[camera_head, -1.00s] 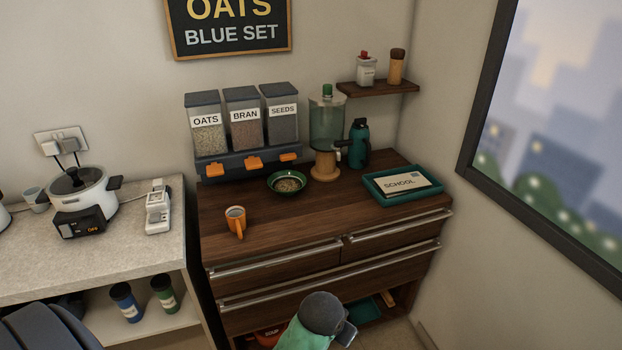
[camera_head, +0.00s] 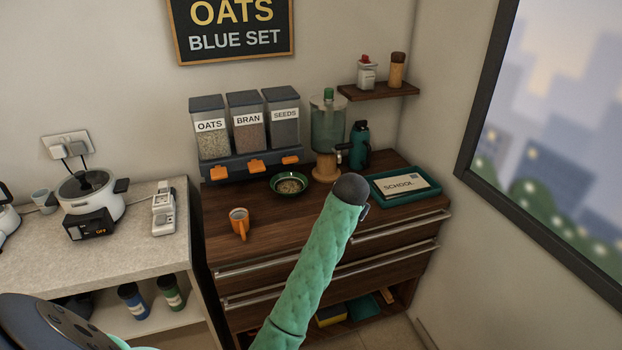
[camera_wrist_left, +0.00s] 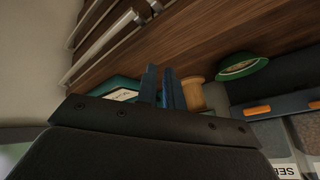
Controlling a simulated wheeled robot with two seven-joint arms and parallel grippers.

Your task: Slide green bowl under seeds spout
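The green bowl (camera_head: 289,192) sits upright on the dresser top, holding something pale brown. It stands a little in front of the orange seeds spout (camera_head: 290,160), below the bin labelled SEEDS (camera_head: 283,122). The bowl also shows at upper right in the left wrist view (camera_wrist_left: 243,70). My left arm reaches over the dresser front to the right of the bowl. Its wrist hides the left gripper in the head view. In the left wrist view my left gripper (camera_wrist_left: 160,84) has two blue fingers with a narrow empty gap, apart from the bowl. My right gripper is not in view.
An orange mug (camera_head: 240,229) stands left of the bowl. Behind and right are a drink dispenser on a wooden stand (camera_head: 326,169), a teal bottle (camera_head: 359,148) and a teal tray (camera_head: 398,201) with a SCHOOL card. The dresser top (camera_head: 275,223) is clear in front of the bowl.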

